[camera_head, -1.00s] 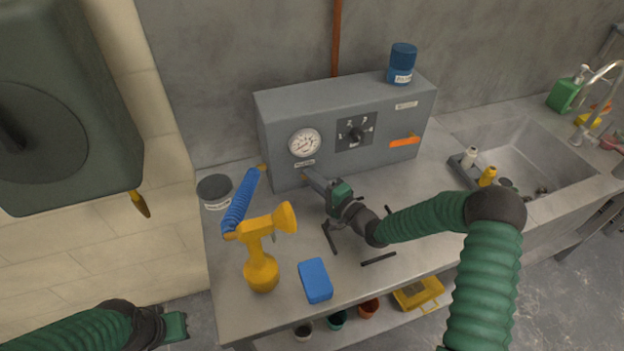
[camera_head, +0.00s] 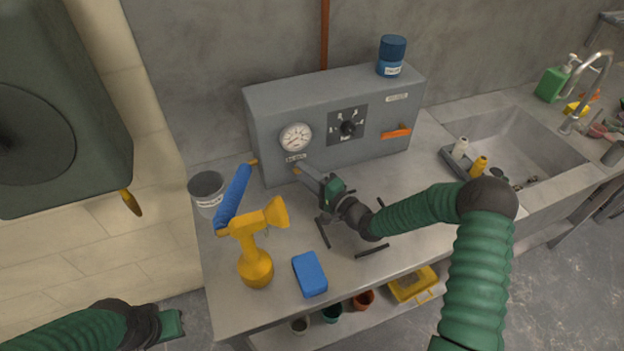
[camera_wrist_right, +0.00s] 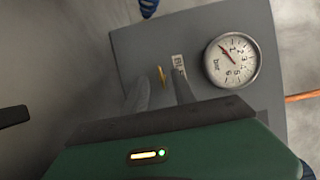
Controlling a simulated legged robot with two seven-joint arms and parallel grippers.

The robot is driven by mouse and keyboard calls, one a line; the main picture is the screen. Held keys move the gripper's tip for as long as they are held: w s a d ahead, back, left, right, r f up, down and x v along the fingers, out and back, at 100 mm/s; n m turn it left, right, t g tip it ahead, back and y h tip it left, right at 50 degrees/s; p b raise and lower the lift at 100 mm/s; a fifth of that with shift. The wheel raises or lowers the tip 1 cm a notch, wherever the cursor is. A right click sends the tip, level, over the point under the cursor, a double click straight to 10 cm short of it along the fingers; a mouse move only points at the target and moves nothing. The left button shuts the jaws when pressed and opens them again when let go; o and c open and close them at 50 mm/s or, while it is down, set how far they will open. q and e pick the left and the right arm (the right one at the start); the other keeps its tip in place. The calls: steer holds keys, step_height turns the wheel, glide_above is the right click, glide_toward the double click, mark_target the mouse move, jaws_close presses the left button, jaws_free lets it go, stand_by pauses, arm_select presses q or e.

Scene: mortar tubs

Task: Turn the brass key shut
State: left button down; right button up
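The brass key (camera_wrist_right: 161,75) shows edge-on as a small yellow piece on the grey panel box, beside a small white label, in the right wrist view. In the head view only a brass bit (camera_head: 296,171) shows below the gauge, by my fingertips. My right gripper (camera_head: 306,174) points at it from the front right. In the right wrist view its two fingers (camera_wrist_right: 161,90) are apart, with the key in the gap between their tips; I see no contact. My left gripper (camera_head: 172,324) is at the bottom left, away from the panel, and its fingers are unclear.
The grey panel box (camera_head: 365,85) carries a gauge (camera_head: 296,137), a black dial (camera_head: 348,129) and an orange lever (camera_head: 397,132). A yellow spray bottle (camera_head: 255,265), blue block (camera_head: 310,275) and grey tub (camera_head: 207,190) stand on the bench. A sink (camera_head: 520,150) is at right.

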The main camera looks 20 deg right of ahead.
steer(key=v, duration=1.6)
steer(key=shift+s+d+f, duration=0.15)
steer(key=shift+s+d, duration=0.05)
steer(key=shift+s, duration=0.1)
